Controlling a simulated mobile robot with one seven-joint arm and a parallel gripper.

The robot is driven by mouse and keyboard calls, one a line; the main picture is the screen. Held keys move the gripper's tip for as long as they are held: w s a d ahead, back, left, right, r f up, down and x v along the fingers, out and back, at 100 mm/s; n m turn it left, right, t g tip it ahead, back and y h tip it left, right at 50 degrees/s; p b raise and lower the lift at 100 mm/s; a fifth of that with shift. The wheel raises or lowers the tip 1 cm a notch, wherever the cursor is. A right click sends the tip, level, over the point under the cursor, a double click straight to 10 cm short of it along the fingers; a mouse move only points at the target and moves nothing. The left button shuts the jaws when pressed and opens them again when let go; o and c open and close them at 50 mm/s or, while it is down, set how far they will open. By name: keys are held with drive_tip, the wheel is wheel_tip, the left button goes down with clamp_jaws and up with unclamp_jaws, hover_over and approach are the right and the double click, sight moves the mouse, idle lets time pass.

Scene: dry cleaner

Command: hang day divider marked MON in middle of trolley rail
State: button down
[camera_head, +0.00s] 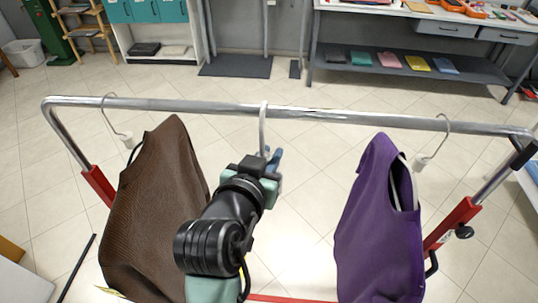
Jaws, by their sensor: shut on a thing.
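The trolley rail (340,115) is a chrome bar running across the view. My gripper (272,160) is just below the middle of the rail, seen from behind, and is shut on the day divider (263,128). Only the divider's pale hook shows. It stands upright across the rail near its middle, with its top at the bar's upper edge. I cannot tell whether it rests on the bar. The rest of the divider and any MON marking are hidden behind my gripper and arm.
A brown garment (158,205) hangs on the rail's left part and a purple garment (372,220) on its right part, both on hangers. The rail between them is otherwise clear. Red-sleeved trolley posts (452,226) stand at the ends. A workbench (420,72) stands behind.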

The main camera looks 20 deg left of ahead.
drive_tip(key=shift+w+a, duration=0.25)
drive_tip(key=shift+w, duration=0.65)
drive_tip(key=shift+w+a, duration=0.3)
drive_tip(key=shift+w, duration=0.6)
drive_tip(key=shift+w+a, duration=0.25)
drive_tip(key=shift+w, duration=0.65)
drive_tip(key=shift+f, duration=0.15)
drive_tip(key=shift+f+b, duration=1.15)
drive_tip(key=shift+f, duration=0.5)
drive_tip(key=c, duration=0.8)
unclamp_jaws()
drive_tip(key=shift+o, duration=0.2)
